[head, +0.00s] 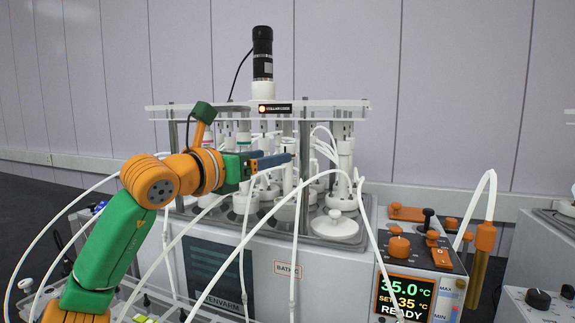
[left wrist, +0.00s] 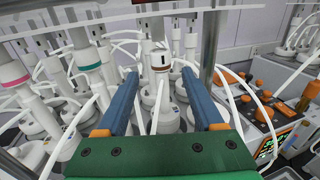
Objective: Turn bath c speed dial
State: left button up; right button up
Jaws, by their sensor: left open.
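Bath C (head: 220,262) is a grey-white water bath carrying a "BATH C" label on its front. Its control unit (head: 415,262) stands at the right end, with a lit display (head: 404,298) reading 35.0 °C, SET 35 °C, READY. A round orange knob (head: 399,246) sits above the display, with smaller orange and black controls around it. I cannot read which control is the speed dial. My left gripper (head: 288,159) is open and empty, above the bath among the bottles, left of and higher than the control unit. In the left wrist view its blue fingers (left wrist: 160,78) are spread apart. My right gripper is not in view.
White-capped bottles (left wrist: 165,115) and hoses crowd the bath around my left gripper. A post (head: 305,175) and clear top plate (head: 190,111) stand close by. A tall black motor (head: 262,52) rises above. An orange hose fitting (head: 485,237) is right of the control unit. Another unit with black knobs (head: 538,298) stands farther right.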

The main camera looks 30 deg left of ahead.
aim_at(538, 299)
jog(key=k, duration=1.5)
